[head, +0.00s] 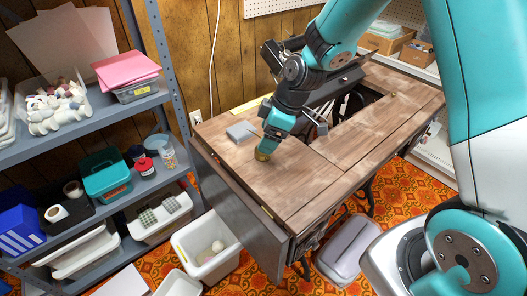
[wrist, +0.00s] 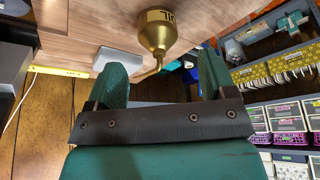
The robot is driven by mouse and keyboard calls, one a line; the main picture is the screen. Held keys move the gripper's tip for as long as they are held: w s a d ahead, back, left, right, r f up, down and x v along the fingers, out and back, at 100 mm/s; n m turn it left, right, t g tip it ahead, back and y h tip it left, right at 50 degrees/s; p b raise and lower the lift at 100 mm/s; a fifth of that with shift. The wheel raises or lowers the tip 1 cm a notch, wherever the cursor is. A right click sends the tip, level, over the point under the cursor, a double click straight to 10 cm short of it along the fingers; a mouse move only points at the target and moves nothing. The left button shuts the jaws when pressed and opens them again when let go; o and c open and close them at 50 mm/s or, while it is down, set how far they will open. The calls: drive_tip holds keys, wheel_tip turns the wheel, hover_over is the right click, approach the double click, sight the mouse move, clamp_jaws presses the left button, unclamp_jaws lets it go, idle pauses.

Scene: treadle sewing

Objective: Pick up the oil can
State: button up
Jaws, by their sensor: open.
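The oil can (wrist: 156,32) is brass, with dark lettering on its body and a thin bent spout. In the wrist view it sits at top centre, beyond my fingertips, with its spout reaching down between the two fingers. In the head view only a small brass part of the oil can (head: 262,155) shows on the wooden table top (head: 222,157), just below my gripper (head: 277,130). The rest is hidden by the gripper. In the wrist view my gripper (wrist: 163,80) has its teal fingers wide apart, with nothing clamped between them.
A grey block (head: 241,132) lies on the table left of the can; it also shows in the wrist view (wrist: 115,60). A dark sewing machine frame (head: 325,95) stands behind my gripper. Loaded shelves (head: 108,108) stand left. The table's front is clear.

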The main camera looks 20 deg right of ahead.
drive_tip(key=shift+x, duration=2.75)
drive_tip(key=shift+w+r, duration=0.1)
drive_tip(key=c, duration=1)
drive_tip(key=shift+r, duration=0.1)
